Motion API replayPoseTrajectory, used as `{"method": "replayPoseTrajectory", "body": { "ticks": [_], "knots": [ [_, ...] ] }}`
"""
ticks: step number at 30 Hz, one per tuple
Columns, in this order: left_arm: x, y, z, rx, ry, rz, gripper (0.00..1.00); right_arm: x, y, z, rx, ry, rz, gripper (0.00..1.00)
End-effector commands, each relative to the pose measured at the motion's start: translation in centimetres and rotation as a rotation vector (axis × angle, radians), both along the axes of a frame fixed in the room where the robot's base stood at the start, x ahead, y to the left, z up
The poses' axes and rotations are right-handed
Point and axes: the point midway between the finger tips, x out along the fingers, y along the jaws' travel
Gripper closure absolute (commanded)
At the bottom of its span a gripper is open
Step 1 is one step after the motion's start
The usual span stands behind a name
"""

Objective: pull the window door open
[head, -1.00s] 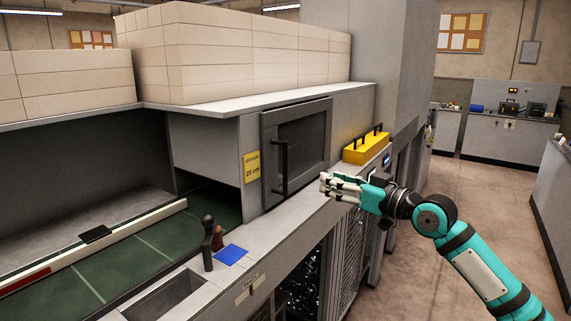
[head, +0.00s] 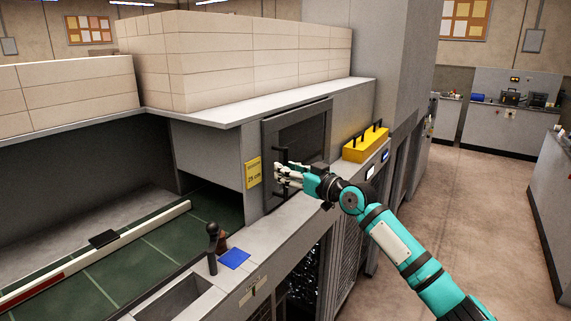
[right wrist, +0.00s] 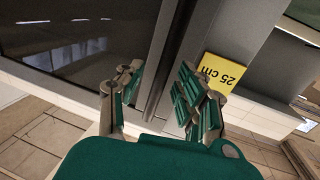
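The window door (head: 303,134) is a dark grey frame with a dark pane, set in the grey machine front; it looks closed. In the right wrist view, the handle (right wrist: 168,62) runs as a long dark bar between the two sets of fingers of my right gripper (right wrist: 157,100). The fingers stand apart on either side of it, with a gap to each. The door's pane (right wrist: 90,40) fills the upper left there. My left gripper is not in view.
A yellow "25 cm" label (head: 253,173) is beside the door. A yellow block with black handles (head: 365,144) stands on the ledge to the right. A black lever (head: 212,245) and a blue pad (head: 234,258) are on the front ledge. Open floor (head: 465,215) lies right.

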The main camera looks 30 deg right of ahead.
Motion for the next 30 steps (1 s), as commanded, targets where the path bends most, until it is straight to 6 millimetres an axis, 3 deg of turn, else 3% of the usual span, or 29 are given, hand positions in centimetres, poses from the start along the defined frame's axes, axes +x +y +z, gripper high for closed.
{"method": "replayPoseTrajectory", "body": {
  "ticks": [4, 13, 21, 30],
  "knots": [
    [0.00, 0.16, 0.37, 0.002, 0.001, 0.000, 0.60, 0.95, 0.28, 0.12, 0.000, -0.001, 0.001, 0.64],
    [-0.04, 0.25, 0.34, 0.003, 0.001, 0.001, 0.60, 1.11, 0.30, -0.02, -0.001, 0.001, 0.001, 0.64],
    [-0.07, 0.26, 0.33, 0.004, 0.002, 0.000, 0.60, 1.10, 0.29, -0.01, -0.001, 0.001, 0.001, 0.99],
    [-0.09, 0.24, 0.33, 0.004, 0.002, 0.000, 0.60, 1.09, 0.29, -0.02, -0.001, 0.001, 0.001, 1.00]
  ]
}}
